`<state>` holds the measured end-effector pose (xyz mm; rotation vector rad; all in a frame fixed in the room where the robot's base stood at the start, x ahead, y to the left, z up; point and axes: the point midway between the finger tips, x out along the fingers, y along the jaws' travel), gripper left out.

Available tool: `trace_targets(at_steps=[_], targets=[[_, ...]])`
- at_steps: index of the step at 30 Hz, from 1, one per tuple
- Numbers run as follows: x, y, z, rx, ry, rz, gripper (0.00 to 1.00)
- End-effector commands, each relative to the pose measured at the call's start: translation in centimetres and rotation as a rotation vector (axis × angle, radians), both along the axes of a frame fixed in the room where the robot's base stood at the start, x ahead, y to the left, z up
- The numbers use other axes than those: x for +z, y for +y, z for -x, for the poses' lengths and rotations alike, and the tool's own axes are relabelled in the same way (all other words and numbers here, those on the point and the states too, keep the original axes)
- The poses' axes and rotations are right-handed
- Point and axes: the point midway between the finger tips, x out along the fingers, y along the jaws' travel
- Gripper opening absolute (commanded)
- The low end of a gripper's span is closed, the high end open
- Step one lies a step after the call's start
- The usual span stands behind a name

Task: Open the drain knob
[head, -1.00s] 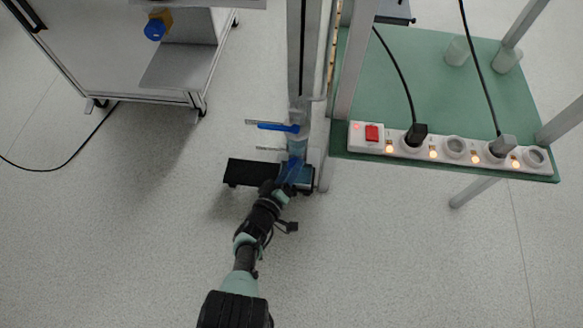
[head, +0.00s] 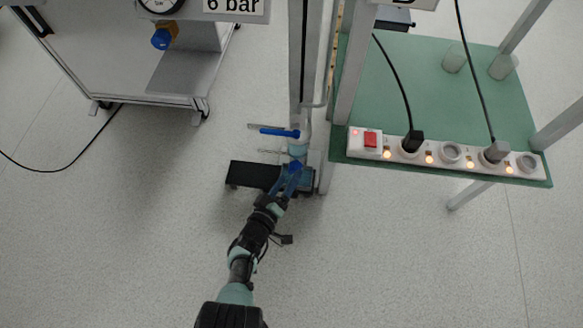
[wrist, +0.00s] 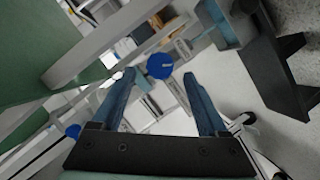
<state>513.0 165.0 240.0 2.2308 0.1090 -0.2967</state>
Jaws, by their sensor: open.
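A round blue knob (wrist: 160,66), which looks like the drain knob, faces the camera in the wrist view, between and slightly beyond the tips of my fingers. In the head view the blue knob (head: 295,166) sits low on the upright post, below a clear bowl. My gripper (wrist: 160,84) is open, with one blue finger on each side of the knob. A gap shows between the knob and each finger; depth is hard to judge. In the head view my gripper (head: 286,180) reaches up to the knob from below and partly hides the area under it.
A blue lever (head: 280,132) sticks out left just above the knob. A black step-like block (head: 250,175) lies left of the post. The green table (head: 440,95) with a power strip (head: 448,153) stands right. A cabinet (head: 110,45) with another blue knob (head: 161,39) is upper left.

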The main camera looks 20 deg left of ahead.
Motion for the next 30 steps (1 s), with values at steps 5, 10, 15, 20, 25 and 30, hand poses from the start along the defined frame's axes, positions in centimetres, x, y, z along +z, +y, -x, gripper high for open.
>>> trace_targets(at_steps=[5,10,15,20,25,30], targets=[[1.7,0.2,4.0,0.007,0.003,0.002,0.77],[2.3,0.2,7.0,0.004,0.002,0.001,0.77],[2.5,0.2,8.7,0.002,0.001,0.000,0.77],[2.4,0.2,9.2,0.000,0.000,0.000,0.77],[2.4,0.2,9.1,0.000,0.000,0.000,0.77],[1.8,-0.8,8.4,-0.011,-0.016,-0.031,0.77]])
